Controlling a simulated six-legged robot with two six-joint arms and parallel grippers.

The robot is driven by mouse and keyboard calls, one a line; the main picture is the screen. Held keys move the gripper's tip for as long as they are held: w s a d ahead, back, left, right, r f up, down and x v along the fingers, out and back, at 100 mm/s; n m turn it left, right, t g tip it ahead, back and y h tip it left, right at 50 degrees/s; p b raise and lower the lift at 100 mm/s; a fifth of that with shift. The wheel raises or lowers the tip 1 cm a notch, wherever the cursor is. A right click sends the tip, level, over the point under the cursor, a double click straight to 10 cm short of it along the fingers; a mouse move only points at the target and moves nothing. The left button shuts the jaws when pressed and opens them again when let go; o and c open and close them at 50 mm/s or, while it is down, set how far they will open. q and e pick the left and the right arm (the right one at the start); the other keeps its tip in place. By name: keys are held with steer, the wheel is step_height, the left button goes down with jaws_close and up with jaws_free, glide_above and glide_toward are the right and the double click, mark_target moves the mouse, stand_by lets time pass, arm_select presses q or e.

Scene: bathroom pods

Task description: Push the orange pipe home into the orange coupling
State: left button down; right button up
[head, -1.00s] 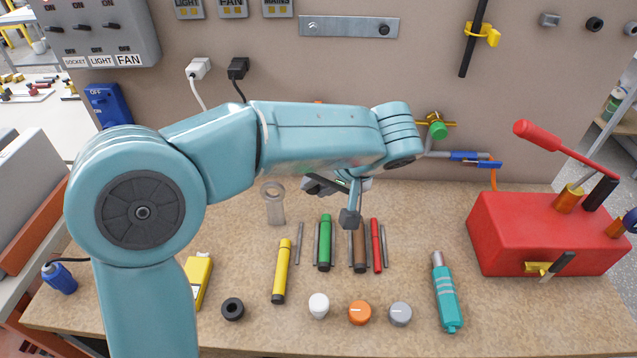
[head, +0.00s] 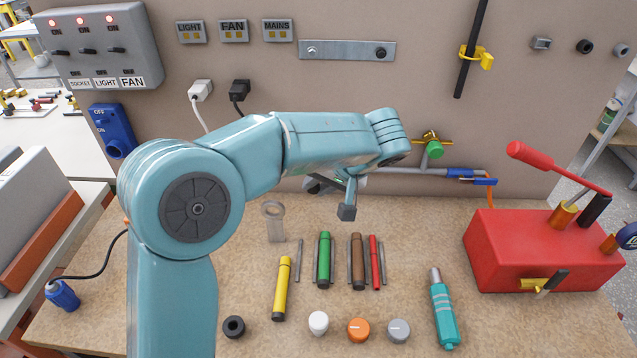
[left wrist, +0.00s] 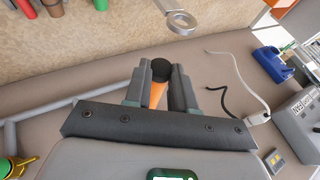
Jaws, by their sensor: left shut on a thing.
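My left gripper (left wrist: 162,72) is shut on the orange pipe (left wrist: 156,95) in the left wrist view. A strip of the pipe's orange side shows between the two fingers, and a dark round piece shows at the fingertips. In the head view my left gripper (head: 335,187) is mostly behind my own arm, close to the board above the back of the bench, and the pipe is hidden there. I cannot make out the orange coupling in either view, so I cannot tell whether the pipe touches it. My right gripper is not in view.
On the bench (head: 400,225) lie a yellow tube (head: 282,288), green tube (head: 324,258), brown tube (head: 357,262) and teal tool (head: 442,312). A red box (head: 540,255) with a lever stands at right. A grey pipe (head: 415,170) with a green-knobbed valve (head: 434,149) runs along the board.

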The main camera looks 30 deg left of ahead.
arm_select(q)
steer(key=shift+b, duration=0.4)
stand_by(1.2)
steer(key=shift+w+a+p, duration=0.5)
steer(key=shift+w, duration=0.3)
steer(key=shift+w+a+p, duration=0.45)
steer(key=shift+w+p, duration=0.05)
steer(key=shift+w, duration=0.25)
stand_by(0.4)
steer(key=c, duration=1)
jaws_free()
steer(key=shift+o, duration=0.7)
steer(key=shift+w, duration=0.1)
steer(key=v, duration=1.6)
steer(key=shift+r+p, duration=0.15)
steer(key=shift+p, duration=0.15)
